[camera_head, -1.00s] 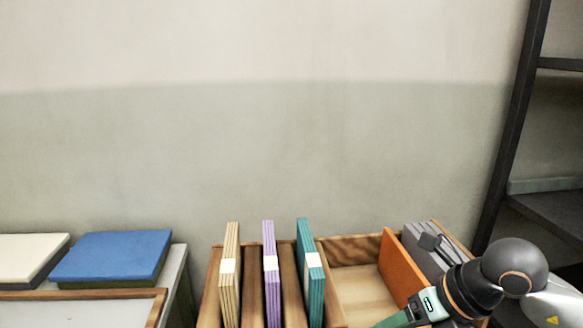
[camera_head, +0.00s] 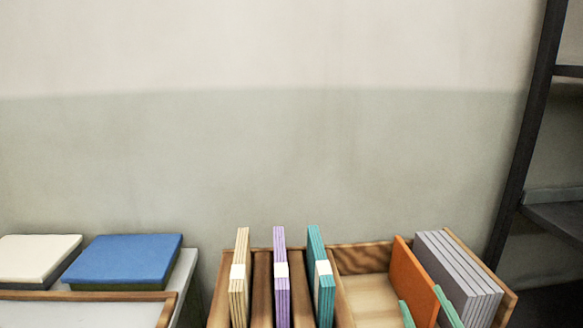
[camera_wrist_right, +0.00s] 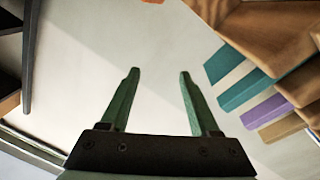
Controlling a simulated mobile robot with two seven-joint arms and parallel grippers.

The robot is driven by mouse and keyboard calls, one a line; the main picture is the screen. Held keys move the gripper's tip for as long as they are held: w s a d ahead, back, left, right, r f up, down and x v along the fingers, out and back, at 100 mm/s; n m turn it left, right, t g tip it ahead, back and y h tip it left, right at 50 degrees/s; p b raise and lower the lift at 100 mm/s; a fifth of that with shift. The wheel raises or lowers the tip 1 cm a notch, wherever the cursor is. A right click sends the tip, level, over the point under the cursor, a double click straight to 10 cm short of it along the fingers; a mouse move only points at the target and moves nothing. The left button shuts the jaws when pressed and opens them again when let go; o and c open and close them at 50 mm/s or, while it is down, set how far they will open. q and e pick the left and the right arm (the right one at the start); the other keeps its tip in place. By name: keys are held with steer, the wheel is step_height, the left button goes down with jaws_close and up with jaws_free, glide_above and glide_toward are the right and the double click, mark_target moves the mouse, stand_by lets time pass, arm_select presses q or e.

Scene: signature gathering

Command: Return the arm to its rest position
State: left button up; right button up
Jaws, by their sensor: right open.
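My right gripper (camera_head: 420,295) shows only its two green fingertips at the bottom right of the head view, in front of the wooden sorter's right side. It is open, and the right wrist view (camera_wrist_right: 157,72) shows nothing between its fingers. The sorter (camera_head: 362,258) holds upright tan (camera_head: 239,285), purple (camera_head: 281,285) and teal (camera_head: 320,285) signatures in separate slots. An orange panel (camera_head: 408,275) and a grey stack (camera_head: 458,272) stand at its right end. The teal (camera_wrist_right: 243,90), purple (camera_wrist_right: 267,114) and tan (camera_wrist_right: 282,128) signatures also show right of the fingers in the right wrist view. My left gripper is out of view.
A blue block (camera_head: 122,258) and a cream block (camera_head: 36,258) lie on a table at the left, behind a wood-framed tray (camera_head: 85,296). A dark shelf rack (camera_head: 528,130) stands at the right. The wall behind is bare.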

steer(key=s+d+f+m+g+h, duration=0.15)
steer(key=s+f+g, duration=0.25)
steer(key=f, duration=0.4)
steer(key=s+d+f+m+g, duration=0.15)
steer(key=s+f+g, duration=0.25)
steer(key=f, duration=0.4)
steer(key=s+a+f+m+g+y, duration=0.1)
steer(key=s+a+f+g, duration=0.1)
steer(key=s+f+g, duration=0.4)
steer(key=s+a+f+g+y, duration=0.1)
steer(key=s+f+g, duration=0.15)
steer(key=s, duration=0.55)
arm_select(q)
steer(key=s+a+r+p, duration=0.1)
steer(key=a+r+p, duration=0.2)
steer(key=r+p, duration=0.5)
steer(key=p, duration=0.3)
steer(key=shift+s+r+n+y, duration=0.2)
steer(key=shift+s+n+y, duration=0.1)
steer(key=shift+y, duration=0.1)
arm_select(e)
steer(key=w+a+f+t+y, duration=0.1)
steer(key=w+a+t+y, duration=0.1)
steer(key=w+a+t, duration=0.2)
steer(key=t, duration=0.2)
steer(key=shift+w+a+t, duration=0.2)
steer(key=shift+a+t, duration=0.15)
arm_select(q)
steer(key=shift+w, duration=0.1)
